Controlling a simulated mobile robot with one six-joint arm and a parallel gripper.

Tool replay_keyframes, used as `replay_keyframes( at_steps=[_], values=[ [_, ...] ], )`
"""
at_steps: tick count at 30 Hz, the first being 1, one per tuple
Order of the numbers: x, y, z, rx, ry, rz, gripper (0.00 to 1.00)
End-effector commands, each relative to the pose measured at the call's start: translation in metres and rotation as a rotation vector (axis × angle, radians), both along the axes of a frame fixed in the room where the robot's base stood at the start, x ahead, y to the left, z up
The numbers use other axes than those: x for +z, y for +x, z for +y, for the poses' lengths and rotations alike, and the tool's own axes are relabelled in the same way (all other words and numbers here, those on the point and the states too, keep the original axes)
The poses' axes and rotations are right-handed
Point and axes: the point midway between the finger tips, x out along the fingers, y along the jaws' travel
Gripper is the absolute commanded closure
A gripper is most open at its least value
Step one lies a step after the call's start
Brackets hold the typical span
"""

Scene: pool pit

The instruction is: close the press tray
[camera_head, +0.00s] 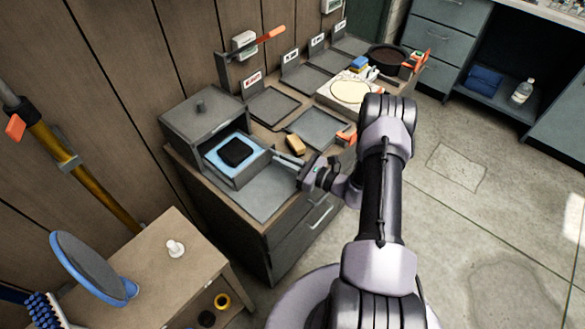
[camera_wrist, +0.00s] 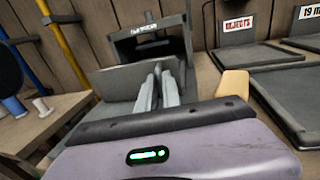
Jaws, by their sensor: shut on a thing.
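The press (camera_head: 207,117) is a grey box on the workbench at the left. Its tray (camera_head: 237,172) is pulled out at the front, with a blue sheet and a black pad (camera_head: 237,151) lying in it. My gripper (camera_head: 274,152) reaches in from the right, its fingers at the tray's front. In the wrist view my gripper (camera_wrist: 158,72) has its fingertips together at the upper edge of the tray's front panel (camera_wrist: 118,78). The press opening (camera_wrist: 148,45) shows behind that panel. The exact hold on the panel is hard to see.
A tan block (camera_head: 295,145) lies close to my gripper on the right. Flat grey trays (camera_head: 273,105) with labels, a cream board (camera_head: 350,91) and a dark round pan (camera_head: 387,57) stand farther along the bench. A wooden table (camera_head: 165,262) is at the lower left.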

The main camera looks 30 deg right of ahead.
Motion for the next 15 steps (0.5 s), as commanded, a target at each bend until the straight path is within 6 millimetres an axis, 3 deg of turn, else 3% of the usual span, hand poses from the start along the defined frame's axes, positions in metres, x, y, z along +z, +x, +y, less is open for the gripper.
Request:
replay_keyframes(
  at_steps=[6, 15],
  values=[
    [-0.002, 0.036, 0.014, 0.002, -0.002, -0.001, 1.0],
    [-0.001, 0.041, 0.016, -0.001, 0.001, 0.001, 1.0]
  ],
)
